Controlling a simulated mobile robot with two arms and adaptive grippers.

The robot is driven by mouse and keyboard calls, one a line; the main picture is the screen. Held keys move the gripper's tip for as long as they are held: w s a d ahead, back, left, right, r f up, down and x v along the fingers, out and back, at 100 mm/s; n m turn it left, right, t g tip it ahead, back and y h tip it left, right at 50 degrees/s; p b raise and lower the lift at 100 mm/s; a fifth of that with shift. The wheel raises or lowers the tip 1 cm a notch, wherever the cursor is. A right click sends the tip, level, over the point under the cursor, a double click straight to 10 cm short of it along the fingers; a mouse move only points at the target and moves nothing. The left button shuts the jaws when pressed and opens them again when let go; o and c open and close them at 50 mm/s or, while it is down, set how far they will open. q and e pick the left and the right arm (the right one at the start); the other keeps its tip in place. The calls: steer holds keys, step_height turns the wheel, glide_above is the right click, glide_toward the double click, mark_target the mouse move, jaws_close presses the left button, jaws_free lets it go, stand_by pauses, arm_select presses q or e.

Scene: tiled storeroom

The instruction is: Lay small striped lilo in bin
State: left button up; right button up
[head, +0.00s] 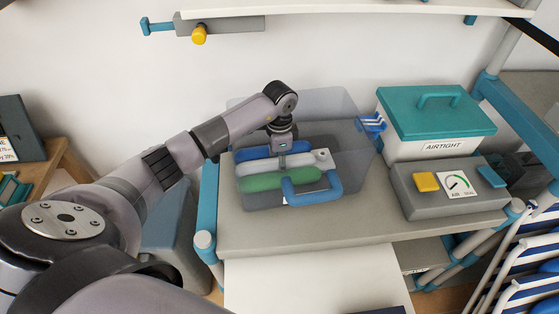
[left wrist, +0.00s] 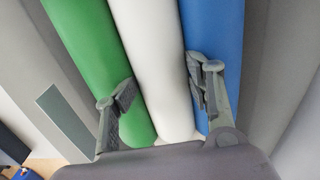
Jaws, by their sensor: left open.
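The striped lilo (head: 290,160), with green, white and blue tubes side by side, lies in or against a see-through grey container (head: 343,108) with blue handles on the bench. I cannot tell whether it rests fully on the floor of the container. My left gripper (head: 282,152) points down at the lilo's middle. In the left wrist view my open fingers (left wrist: 160,92) stand on either side of the white tube of the lilo (left wrist: 152,60), one over the green and one at the blue. Whether they touch it is unclear. My right gripper is not in view.
A white box with a teal lid (head: 437,112), marked AIRTIGHT, stands at the right rear of the bench. In front of it is a grey unit (head: 447,188) with a yellow button and a dial. The bench top (head: 330,232) is clear in front. A shelf (head: 340,8) hangs above.

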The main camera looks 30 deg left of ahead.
arm_select(q)
steer(key=shift+r, duration=0.2)
step_height(320, 180, up, 12)
steer(key=b, duration=0.1)
stand_by(0.4)
stand_by(0.4)
